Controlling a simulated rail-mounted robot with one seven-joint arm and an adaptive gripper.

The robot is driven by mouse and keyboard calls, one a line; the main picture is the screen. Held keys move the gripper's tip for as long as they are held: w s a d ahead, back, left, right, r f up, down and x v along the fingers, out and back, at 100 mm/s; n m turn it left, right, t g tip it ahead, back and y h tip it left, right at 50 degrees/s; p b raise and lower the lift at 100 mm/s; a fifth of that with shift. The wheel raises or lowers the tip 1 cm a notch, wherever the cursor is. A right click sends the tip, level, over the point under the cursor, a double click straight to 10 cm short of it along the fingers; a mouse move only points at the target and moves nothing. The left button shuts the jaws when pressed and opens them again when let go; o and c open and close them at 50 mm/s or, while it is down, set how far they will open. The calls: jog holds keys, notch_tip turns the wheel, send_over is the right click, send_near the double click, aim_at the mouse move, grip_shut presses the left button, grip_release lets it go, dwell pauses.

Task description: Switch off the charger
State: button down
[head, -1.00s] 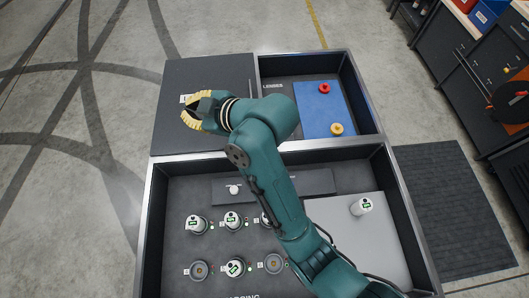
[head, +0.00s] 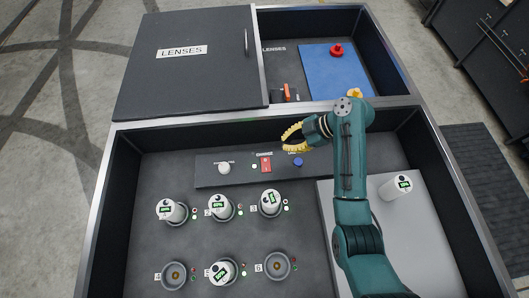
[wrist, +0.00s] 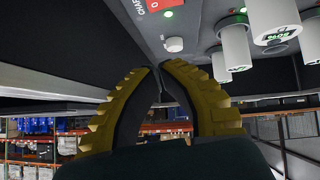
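The charger panel (head: 210,172) is a dark strip along the back of the charging compartment.
A white knob (head: 224,168) and a blue knob (head: 298,161) flank the switch. Several white batteries (head: 220,207) stand in chargers in front. Another battery (head: 396,187) is on the pale plate. The LENSES lid (head: 190,75) and the tote wall (head: 200,130) lie behind.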

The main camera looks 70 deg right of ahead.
jog(key=b, duration=0.6)
send_over(264, 160)
jog(key=f, duration=0.7)
jog(key=shift+s+f, duration=0.25)
jog(key=f, duration=0.1)
jog(key=b, duration=0.1)
jog(key=f, duration=0.1)
jog(key=shift+w+f+b, duration=0.25)
jog(key=shift+f+b, duration=0.05)
jog(key=shift+f, duration=0.05)
jog(key=shift+s+d+f, duration=0.1)
jog(key=shift+d+f, duration=0.1)
jog(key=shift+f, duration=0.25)
